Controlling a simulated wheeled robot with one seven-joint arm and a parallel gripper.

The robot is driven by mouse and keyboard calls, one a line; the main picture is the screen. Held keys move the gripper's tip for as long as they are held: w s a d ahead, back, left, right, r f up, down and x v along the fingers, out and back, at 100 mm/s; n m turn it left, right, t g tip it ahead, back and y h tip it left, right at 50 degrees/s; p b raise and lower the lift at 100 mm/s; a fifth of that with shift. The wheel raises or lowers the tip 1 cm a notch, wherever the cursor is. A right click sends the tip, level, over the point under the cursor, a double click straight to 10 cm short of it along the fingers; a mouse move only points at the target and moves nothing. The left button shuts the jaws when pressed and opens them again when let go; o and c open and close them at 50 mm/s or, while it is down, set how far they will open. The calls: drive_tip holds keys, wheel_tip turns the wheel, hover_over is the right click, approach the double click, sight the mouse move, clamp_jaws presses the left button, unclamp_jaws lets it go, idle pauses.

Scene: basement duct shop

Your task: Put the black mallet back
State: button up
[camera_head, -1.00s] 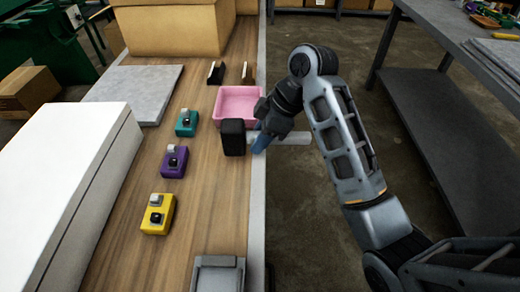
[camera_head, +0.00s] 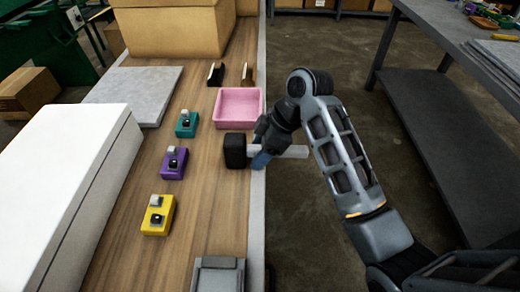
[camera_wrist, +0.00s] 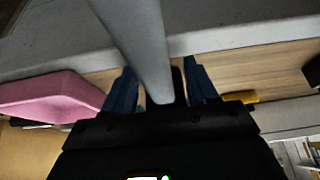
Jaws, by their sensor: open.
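The black mallet has a dark block head (camera_head: 235,151) at the right edge of the wooden bench, just below the pink tray in the head view. Its pale handle (camera_head: 294,152) points right, out past the bench edge over the floor. My gripper (camera_head: 262,160) is at the handle, close beside the head. In the wrist view the grey handle (camera_wrist: 140,40) runs between the two blue fingers of my gripper (camera_wrist: 160,72). The fingers are apart, with gaps visible beside the handle. The head is mostly hidden in the wrist view.
The pink tray (camera_head: 238,122) sits just beyond the mallet. Teal (camera_head: 186,124), purple (camera_head: 173,163) and yellow (camera_head: 157,215) switch boxes line the bench (camera_head: 205,195). A grey device (camera_head: 217,275) is at the near edge. A dark shelf table (camera_head: 440,130) stands right.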

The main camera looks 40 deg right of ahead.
drive_tip(key=shift+r, duration=0.1)
drive_tip(key=p+v, duration=0.3)
drive_tip(key=v, duration=0.7)
drive_tip(key=shift+r, duration=0.3)
drive_tip(key=shift+p+v, duration=0.75)
drive_tip(key=shift+p, duration=0.2)
